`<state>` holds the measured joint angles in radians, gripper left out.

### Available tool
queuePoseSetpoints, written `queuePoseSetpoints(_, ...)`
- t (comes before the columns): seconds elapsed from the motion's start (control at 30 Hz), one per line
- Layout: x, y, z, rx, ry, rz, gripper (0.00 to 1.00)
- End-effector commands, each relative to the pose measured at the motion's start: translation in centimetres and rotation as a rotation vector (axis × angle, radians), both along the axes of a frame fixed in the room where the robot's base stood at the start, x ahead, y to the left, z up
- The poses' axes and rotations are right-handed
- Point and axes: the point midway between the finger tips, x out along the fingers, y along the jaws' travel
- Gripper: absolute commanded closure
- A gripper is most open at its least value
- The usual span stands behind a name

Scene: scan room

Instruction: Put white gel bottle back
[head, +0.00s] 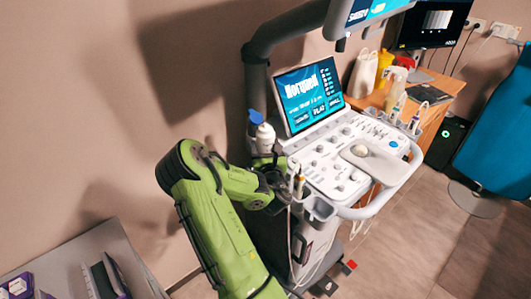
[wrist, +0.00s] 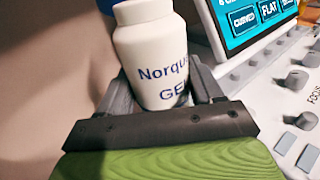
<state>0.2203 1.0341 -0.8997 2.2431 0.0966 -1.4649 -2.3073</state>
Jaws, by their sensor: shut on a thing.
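The white gel bottle (head: 265,138) is upright at the left side of the ultrasound console, beside its screen. My gripper (head: 268,160) is shut on it. In the wrist view the bottle (wrist: 152,52) stands between the two grey fingers of my gripper (wrist: 163,90), with blue lettering reading "Norqu… GEL" facing me. Its base is hidden behind the gripper's dark front bar, so I cannot tell whether it touches anything below.
The console (head: 340,160) has a lit screen (head: 308,95), a knob panel and an empty-looking cup holder (head: 320,208) at its near left corner. Probes stand in holders on its right. A wooden desk (head: 430,115) with bottles is behind. A grey surface (head: 90,250) is at lower left.

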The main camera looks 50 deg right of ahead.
Motion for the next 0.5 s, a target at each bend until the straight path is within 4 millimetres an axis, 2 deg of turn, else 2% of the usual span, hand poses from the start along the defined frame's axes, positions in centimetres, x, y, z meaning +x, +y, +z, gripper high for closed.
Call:
queuePoseSetpoints(0.13,0.0,0.0,0.3,-0.003,-0.001,0.001,0.46)
queuePoseSetpoints(0.5,0.0,0.0,-0.8,-0.002,-0.001,0.001,0.46)
